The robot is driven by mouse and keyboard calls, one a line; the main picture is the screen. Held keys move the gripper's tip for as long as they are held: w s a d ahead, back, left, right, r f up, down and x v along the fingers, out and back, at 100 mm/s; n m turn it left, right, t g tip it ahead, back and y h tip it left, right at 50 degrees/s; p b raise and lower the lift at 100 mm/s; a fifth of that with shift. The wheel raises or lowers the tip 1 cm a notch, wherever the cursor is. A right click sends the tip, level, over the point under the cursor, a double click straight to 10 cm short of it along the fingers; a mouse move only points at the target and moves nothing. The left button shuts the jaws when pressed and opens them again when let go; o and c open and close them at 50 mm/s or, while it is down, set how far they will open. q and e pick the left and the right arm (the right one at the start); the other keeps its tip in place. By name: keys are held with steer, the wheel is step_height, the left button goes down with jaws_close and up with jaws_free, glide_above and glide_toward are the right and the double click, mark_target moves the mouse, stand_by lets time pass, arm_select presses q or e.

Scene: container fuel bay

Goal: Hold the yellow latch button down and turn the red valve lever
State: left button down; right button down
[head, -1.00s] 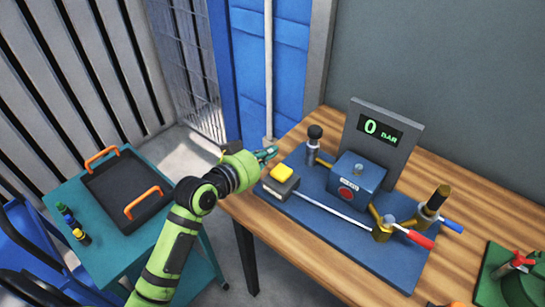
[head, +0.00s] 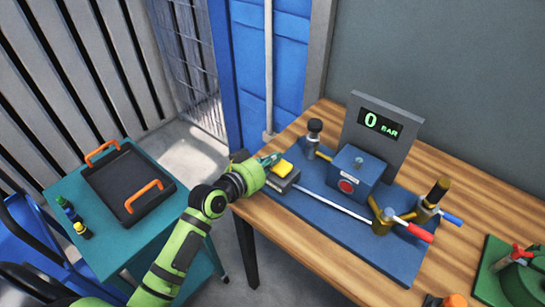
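The yellow latch button (head: 282,168) sits on a small grey block at the left end of the blue base plate (head: 355,240). My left gripper (head: 270,160) is just left of and behind the button, its green-grey fingertips close to it; I cannot tell whether they touch it or how far they are apart. The red valve lever (head: 419,233) is at the right of the plate, on a brass valve (head: 382,222). A thin white rod (head: 330,206) runs from the latch block to this valve. My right gripper is not in view.
A blue box (head: 356,174) and a display (head: 380,124) reading 0 bar stand on the plate. A blue-handled valve (head: 452,218) is at the right. A green plate with a red-handled fitting (head: 516,252) lies lower right. A teal cart with a black tray (head: 128,183) stands left.

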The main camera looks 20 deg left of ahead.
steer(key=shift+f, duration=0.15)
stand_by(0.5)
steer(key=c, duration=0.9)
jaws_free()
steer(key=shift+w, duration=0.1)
